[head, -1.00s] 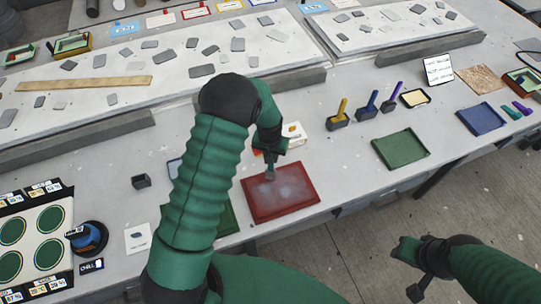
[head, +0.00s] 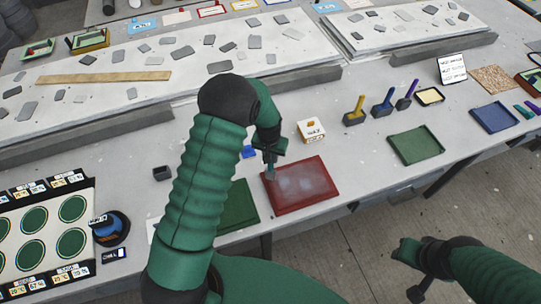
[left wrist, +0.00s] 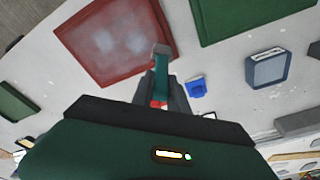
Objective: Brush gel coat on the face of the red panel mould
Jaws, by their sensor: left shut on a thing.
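The red panel mould (head: 312,188) lies flat on the bench in the middle of the head view. Its face has pale whitish patches. It also shows at the upper left of the left wrist view (left wrist: 95,62). My left gripper (head: 270,157) is shut on a brush (left wrist: 161,65) with a grey head and a teal handle. The brush head is at the mould's left edge in the head view; I cannot tell whether it touches. My right gripper (head: 408,250) hangs at the right, away from the bench, and its jaws are not clear.
A green mould (head: 237,208) lies left of the red one, partly behind my left arm. Another green mould (head: 418,147) and a blue one (head: 494,118) lie to the right. A wax box (head: 311,131) and a yellow-handled tool (head: 356,112) stand behind.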

